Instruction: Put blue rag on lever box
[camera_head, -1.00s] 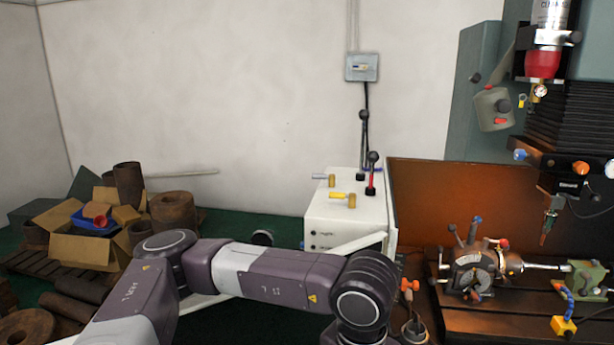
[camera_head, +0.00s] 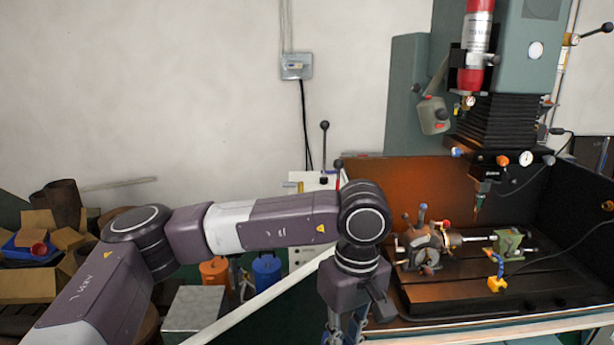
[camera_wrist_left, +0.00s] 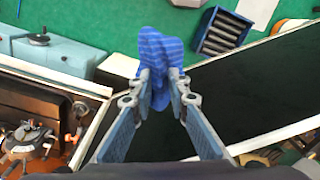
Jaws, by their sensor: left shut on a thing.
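The blue rag (camera_wrist_left: 162,55) hangs crumpled between the fingertips of my left gripper (camera_wrist_left: 160,82) in the left wrist view. The gripper is shut on it, with the rag above a green floor. In the head view the fingers of my left gripper (camera_head: 345,328) show only partly at the bottom edge, and I cannot make out the rag there. The white lever box (camera_head: 303,256) stands behind my left arm, which hides much of it. Its tall black-knobbed lever (camera_head: 324,150) rises above the arm. My right gripper is in neither view.
A machine table (camera_head: 520,275) with an indexing chuck (camera_head: 425,245) lies to the right of my arm. Orange (camera_head: 215,270) and blue (camera_head: 266,270) containers and a grey box (camera_head: 195,312) stand below the arm. Cardboard boxes (camera_head: 30,285) are at the left.

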